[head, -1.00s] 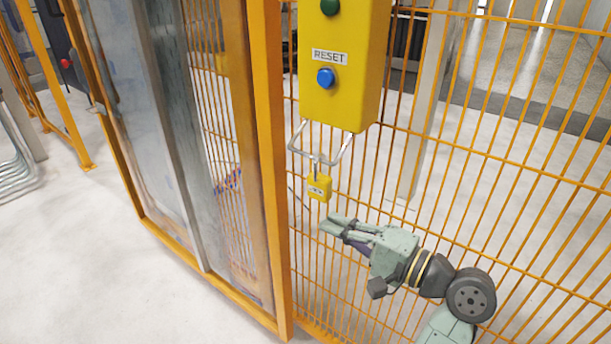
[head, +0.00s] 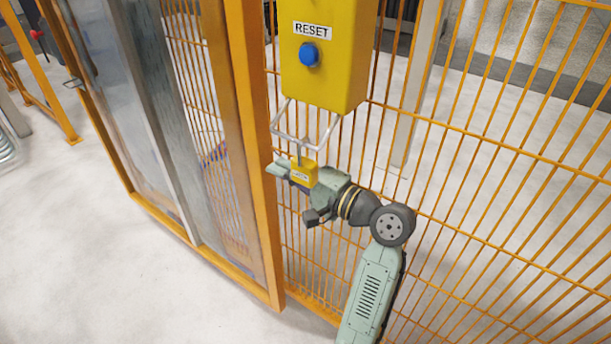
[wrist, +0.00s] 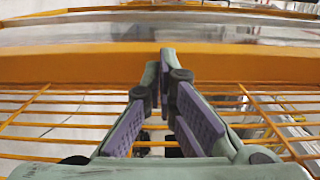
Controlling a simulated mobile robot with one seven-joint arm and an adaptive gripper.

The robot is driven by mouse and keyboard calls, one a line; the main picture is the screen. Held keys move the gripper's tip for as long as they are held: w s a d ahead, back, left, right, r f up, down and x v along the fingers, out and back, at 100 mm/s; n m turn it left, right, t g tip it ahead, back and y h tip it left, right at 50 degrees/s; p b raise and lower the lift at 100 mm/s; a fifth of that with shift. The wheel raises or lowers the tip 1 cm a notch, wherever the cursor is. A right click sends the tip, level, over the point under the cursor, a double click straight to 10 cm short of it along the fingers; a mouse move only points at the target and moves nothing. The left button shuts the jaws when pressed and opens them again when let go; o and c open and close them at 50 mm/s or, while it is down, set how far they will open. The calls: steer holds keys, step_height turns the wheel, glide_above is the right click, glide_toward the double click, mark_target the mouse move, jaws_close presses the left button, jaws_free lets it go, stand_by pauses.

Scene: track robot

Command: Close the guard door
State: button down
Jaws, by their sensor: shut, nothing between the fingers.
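The guard door appears to be the tall clear panel (head: 118,100) in an orange frame at left in the head view. A dark handle (head: 72,82) shows on its far left upright. How far the door stands open I cannot tell. My gripper (head: 279,169) is shut and empty, beside the thick orange post (head: 255,150), fingertips pointing left toward it. The wrist view shows the closed fingers (wrist: 167,60) with purple pads, in front of the orange post (wrist: 230,64). A yellow padlock (head: 304,174) overlaps the gripper; whether they touch I cannot tell.
A yellow box (head: 325,75) with a RESET label and blue button (head: 309,54) hangs above my gripper, with a metal loop (head: 328,133) below it. Orange mesh fence (head: 470,180) fills the right. Pale floor (head: 80,260) is clear at lower left.

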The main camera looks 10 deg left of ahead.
steer(key=shift+x, duration=1.35)
